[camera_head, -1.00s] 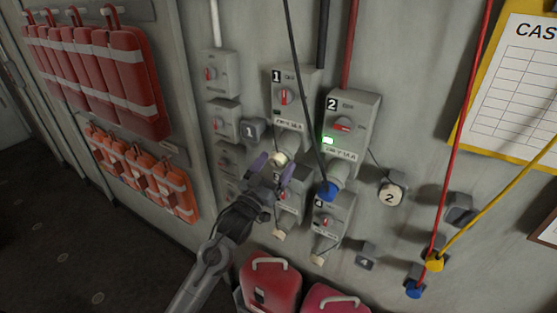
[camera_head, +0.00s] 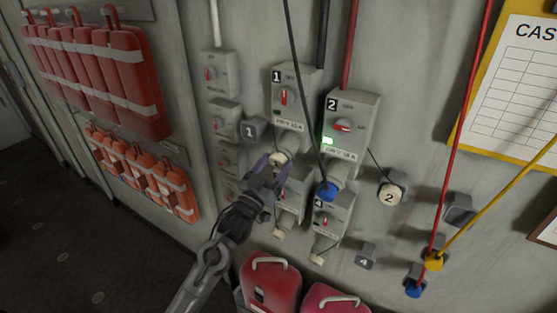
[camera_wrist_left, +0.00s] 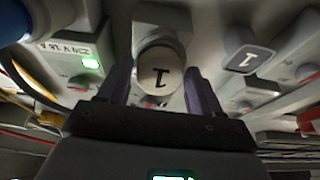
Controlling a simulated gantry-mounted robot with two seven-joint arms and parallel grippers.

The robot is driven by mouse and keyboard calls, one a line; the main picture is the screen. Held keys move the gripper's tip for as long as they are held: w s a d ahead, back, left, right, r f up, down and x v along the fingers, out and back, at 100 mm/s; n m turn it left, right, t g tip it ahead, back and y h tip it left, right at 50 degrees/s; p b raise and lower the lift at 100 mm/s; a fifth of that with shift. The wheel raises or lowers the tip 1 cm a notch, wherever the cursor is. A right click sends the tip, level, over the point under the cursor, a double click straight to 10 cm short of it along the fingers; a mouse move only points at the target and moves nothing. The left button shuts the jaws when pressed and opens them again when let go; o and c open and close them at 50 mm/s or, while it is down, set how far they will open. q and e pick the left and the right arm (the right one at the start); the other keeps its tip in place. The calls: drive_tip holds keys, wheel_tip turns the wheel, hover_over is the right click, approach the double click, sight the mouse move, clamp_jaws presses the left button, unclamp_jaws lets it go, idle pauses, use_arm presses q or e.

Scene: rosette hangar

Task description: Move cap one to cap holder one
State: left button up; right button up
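Cap one (camera_head: 279,158) is a round cream cap on the outlet under switch box 1. In the left wrist view cap one (camera_wrist_left: 160,72) shows a "1" on its face. My left gripper (camera_head: 270,168) is open, its purple fingers pointing at the cap. In the left wrist view the fingers (camera_wrist_left: 160,88) stand on either side of the cap, with no clear grip on it. Cap holder one (camera_head: 252,131) is a grey block marked "1" on the wall, up and left of the cap. It also shows in the wrist view (camera_wrist_left: 248,60). My right gripper is not in view.
Lower boxes 3 and 4 sit beneath. Cap two (camera_head: 390,194) is at right. Red cases (camera_head: 270,285) stand below.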

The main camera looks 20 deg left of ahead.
use_arm(q)
drive_tip(key=c, duration=1)
drive_tip(key=shift+c, duration=0.2)
drive_tip(key=shift+s, duration=0.15)
drive_tip(key=shift+s+a+f, duration=0.15)
drive_tip(key=shift+s+f, duration=0.1)
drive_tip(key=shift+s, duration=0.15)
drive_tip(key=shift+p+v, duration=0.7)
drive_tip(key=shift+v, duration=1.7)
